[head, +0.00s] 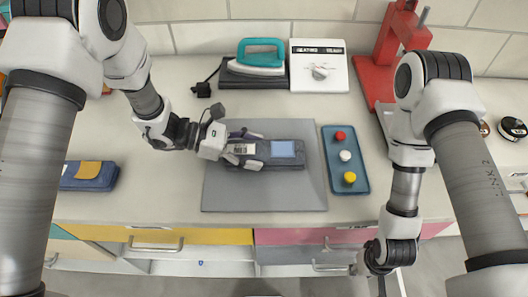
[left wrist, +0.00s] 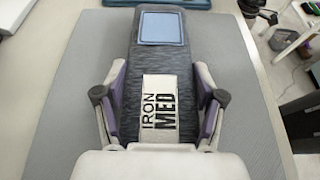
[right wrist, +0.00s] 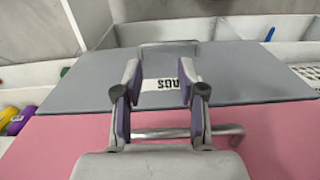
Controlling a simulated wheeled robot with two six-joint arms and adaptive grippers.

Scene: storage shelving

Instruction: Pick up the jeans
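A folded dark grey-blue garment, looking like the jeans (head: 262,154), lies flat on a grey mat (head: 222,190) on the counter. It has a light blue patch and a white "IRON MED" label, seen in the left wrist view (left wrist: 162,65). My left gripper (head: 253,149) is low over its left part, fingers open along both long edges; contact is unclear. A second folded blue garment with a tan patch (head: 82,182) lies at the counter's left. My right gripper (right wrist: 158,85) is open and empty, above the drawer fronts; its fingers are hard to see in the head view.
A teal iron (head: 261,58) on its base and a white "HEATING" dial box (head: 320,72) stand behind the mat. A blue button panel (head: 334,172) is right of it. A red stand (head: 385,60) is at back right. Drawers with handles (head: 155,245) line the counter front.

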